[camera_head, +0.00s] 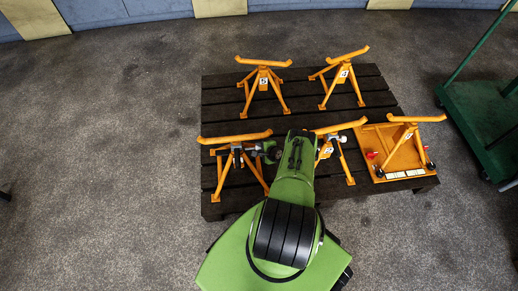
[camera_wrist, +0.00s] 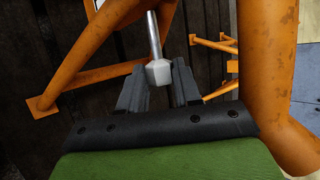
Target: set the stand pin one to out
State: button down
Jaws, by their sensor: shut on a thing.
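An orange stand (camera_head: 235,154) stands at the front left of the dark slatted pallet, and my gripper (camera_head: 258,151) reaches it from its right side. In the wrist view, a grey metal pin (camera_wrist: 154,35) with a faceted head (camera_wrist: 159,72) runs up to the orange stand frame (camera_wrist: 112,20). My gripper (camera_wrist: 160,78) is shut on the head of this pin, with one dark finger on each side. The pin's far end is hidden by the frame. I cannot read a number on this stand.
The pallet (camera_head: 225,118) also bears several other orange stands, including one (camera_head: 331,152) close right of my arm, two (camera_head: 263,82) (camera_head: 340,78) behind, and one (camera_head: 405,133) on an orange plate. A green trolley (camera_head: 485,112) is at the right.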

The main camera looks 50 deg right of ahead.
jog(key=shift+d, duration=0.15)
jog(key=c, duration=1.1)
grip_release()
jog(key=shift+o, duration=0.2)
jog(key=p+v, duration=0.8)
jog(key=v, duration=0.8)
jog(key=shift+f, duration=0.2)
